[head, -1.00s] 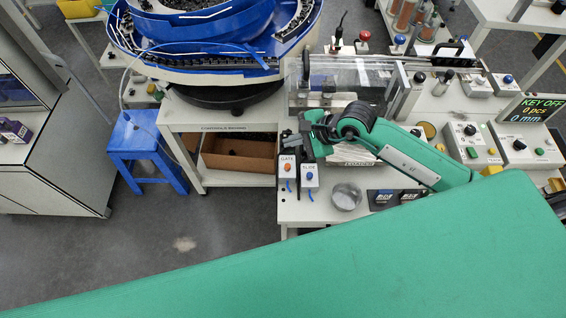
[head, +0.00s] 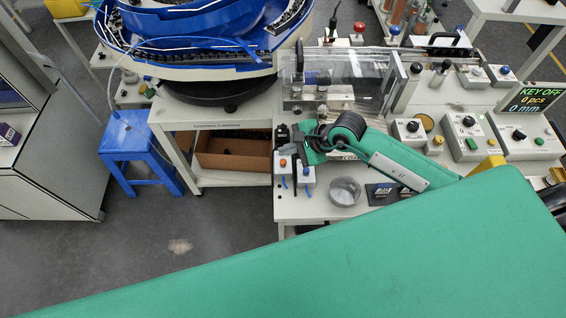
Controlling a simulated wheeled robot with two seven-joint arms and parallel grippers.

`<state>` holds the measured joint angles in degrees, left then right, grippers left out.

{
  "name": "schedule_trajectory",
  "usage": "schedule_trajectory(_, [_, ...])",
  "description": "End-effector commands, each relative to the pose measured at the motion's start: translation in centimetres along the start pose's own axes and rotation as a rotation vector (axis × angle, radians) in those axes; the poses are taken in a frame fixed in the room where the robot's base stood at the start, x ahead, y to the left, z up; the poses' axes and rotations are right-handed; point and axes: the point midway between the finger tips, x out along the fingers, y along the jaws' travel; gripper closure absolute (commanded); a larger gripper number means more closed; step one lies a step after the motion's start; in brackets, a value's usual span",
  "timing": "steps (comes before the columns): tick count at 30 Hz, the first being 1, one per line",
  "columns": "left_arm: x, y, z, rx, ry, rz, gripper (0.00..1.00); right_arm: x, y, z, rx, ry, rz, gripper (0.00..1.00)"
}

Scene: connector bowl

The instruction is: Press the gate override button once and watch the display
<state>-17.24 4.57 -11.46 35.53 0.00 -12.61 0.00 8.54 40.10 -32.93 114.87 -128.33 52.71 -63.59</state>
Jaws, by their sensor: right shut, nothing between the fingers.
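The gate box (head: 281,176) stands at the left front of the white bench, with an orange button (head: 282,163) on top. My right gripper (head: 281,138) is dark and shut, empty, just behind the orange button in the picture. Its fingertips are small here, and I cannot tell whether they touch the box. The display (head: 537,97) at the right reads "KEY OFF", "0 pcs", "0 mm". My left gripper is not in view.
A metal bowl (head: 345,191) sits on the bench right of the boxes, with dark pads (head: 385,193) beside it. A clear cover (head: 345,72) lies behind my right arm. A blue bowl feeder (head: 190,45) and a blue stool (head: 140,140) are at the left.

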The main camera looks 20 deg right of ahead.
Motion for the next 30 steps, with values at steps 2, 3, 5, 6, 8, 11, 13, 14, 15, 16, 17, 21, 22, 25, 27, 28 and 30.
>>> schedule_trajectory(2, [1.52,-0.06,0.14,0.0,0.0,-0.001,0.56,1.04,0.71,-0.78,-0.002,0.0,-0.001,1.0])
schedule_trajectory(3, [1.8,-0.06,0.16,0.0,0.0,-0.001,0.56,1.25,0.85,-0.92,-0.002,0.0,-0.002,1.0])
schedule_trajectory(5, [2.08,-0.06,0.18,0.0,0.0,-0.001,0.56,1.47,1.01,-1.08,-0.002,0.0,-0.002,1.0])
schedule_trajectory(6, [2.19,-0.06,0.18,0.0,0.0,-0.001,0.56,1.56,1.07,-1.14,-0.002,0.0,-0.002,1.0])
schedule_trajectory(8, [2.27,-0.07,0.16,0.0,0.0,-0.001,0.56,1.62,1.11,-1.18,-0.002,0.0,-0.002,1.0])
schedule_trajectory(11, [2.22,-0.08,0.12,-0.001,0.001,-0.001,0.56,1.59,1.09,-1.16,-0.001,0.0,-0.002,1.0])
schedule_trajectory(13, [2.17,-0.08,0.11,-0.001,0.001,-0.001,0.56,1.56,1.06,-1.14,-0.001,0.0,-0.002,1.0])
schedule_trajectory(14, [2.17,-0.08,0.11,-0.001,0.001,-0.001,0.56,1.55,1.06,-1.14,-0.001,0.0,-0.002,1.0])
schedule_trajectory(15, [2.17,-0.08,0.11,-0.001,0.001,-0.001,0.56,1.55,1.06,-1.14,-0.001,0.0,-0.002,1.0])
schedule_trajectory(16, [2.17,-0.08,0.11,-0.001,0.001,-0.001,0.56,1.55,1.07,-1.14,-0.001,0.0,-0.002,1.0])
schedule_trajectory(17, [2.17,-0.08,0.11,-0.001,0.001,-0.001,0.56,1.55,1.07,-1.14,-0.001,0.0,-0.002,1.0])
schedule_trajectory(21, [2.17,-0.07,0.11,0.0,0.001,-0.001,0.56,1.55,1.06,-1.15,-0.001,0.0,-0.002,1.0])
schedule_trajectory(22, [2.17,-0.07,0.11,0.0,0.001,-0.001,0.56,1.55,1.07,-1.15,-0.001,0.0,-0.002,1.0])
schedule_trajectory(25, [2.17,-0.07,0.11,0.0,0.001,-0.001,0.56,1.55,1.07,-1.15,-0.001,0.0,-0.002,1.0])
schedule_trajectory(27, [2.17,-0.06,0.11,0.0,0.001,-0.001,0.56,1.55,1.07,-1.15,-0.001,0.0,-0.002,1.0])
schedule_trajectory(28, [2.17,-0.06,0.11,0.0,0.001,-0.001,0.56,1.55,1.07,-1.15,-0.001,0.0,-0.002,1.0])
schedule_trajectory(30, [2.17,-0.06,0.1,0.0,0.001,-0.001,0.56,1.55,1.07,-1.15,-0.001,0.0,-0.002,1.0])
